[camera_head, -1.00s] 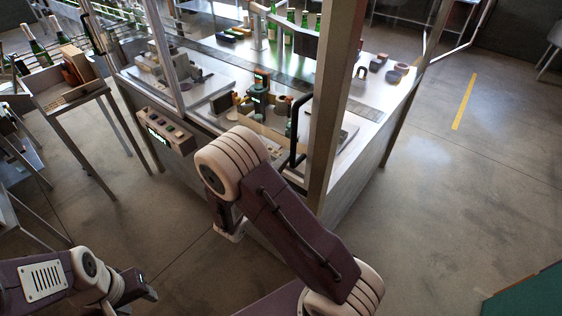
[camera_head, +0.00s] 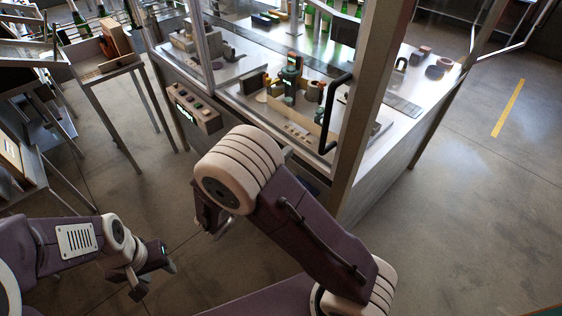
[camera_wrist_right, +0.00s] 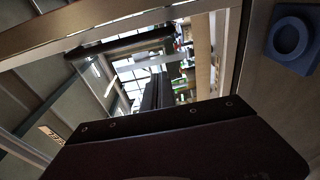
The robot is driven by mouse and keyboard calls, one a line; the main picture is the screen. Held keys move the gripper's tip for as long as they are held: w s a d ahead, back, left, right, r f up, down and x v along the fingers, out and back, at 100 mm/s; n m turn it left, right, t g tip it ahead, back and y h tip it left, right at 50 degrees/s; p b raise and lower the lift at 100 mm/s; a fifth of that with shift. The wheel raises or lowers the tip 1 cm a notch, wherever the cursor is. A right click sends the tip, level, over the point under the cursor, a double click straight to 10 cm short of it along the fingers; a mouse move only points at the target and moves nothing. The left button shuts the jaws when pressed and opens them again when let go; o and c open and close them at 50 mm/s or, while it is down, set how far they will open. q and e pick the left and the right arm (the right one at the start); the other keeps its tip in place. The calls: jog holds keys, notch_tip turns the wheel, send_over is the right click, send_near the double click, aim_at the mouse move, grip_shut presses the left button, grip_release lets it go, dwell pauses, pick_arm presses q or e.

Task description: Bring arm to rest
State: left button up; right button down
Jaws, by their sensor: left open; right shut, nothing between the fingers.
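My left arm comes in from the lower left in the head view. Its gripper (camera_head: 155,279) is open and empty, over bare floor. My right arm is folded, with its large pale-banded joint (camera_head: 240,170) in front of the glass-sided machine. Its wrist end hangs below that joint and is mostly hidden. In the right wrist view, the dark plate (camera_wrist_right: 180,142) of my right gripper fills the lower part. The gripper is shut with nothing held; its fingertips are hard to make out.
The machine bench (camera_head: 385,160), with metal posts and a black door handle (camera_head: 334,112), stands close beyond my right arm. Its control panel (camera_head: 194,111) juts out front. A side table (camera_head: 100,68) is at upper left. Floor is clear right. A blue ringed part (camera_wrist_right: 290,38) shows in the wrist view.

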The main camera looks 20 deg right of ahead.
jog(key=s+d+f+m+g+y, duration=0.25)
jog(key=s+f+g, duration=0.2)
jog(key=s, duration=0.25)
jog(key=s+d+f+m+g+y, duration=0.1)
jog(key=s+d+f+g+y, duration=0.25)
jog(key=s+g, duration=0.3)
jog(key=s+a+f+m+y, duration=0.2)
jog(key=s+a+f+y, duration=0.25)
jog(key=y, duration=0.25)
jog(key=w+a+t+y, duration=0.1)
jog(key=w, duration=0.1)
jog(key=w+a+m+t+y, duration=0.1)
jog(key=w+a+t, duration=0.1)
jog(key=shift+w+a+r+y, duration=0.1)
jog(key=shift+w+a+y, duration=0.15)
jog(key=shift+y, duration=0.15)
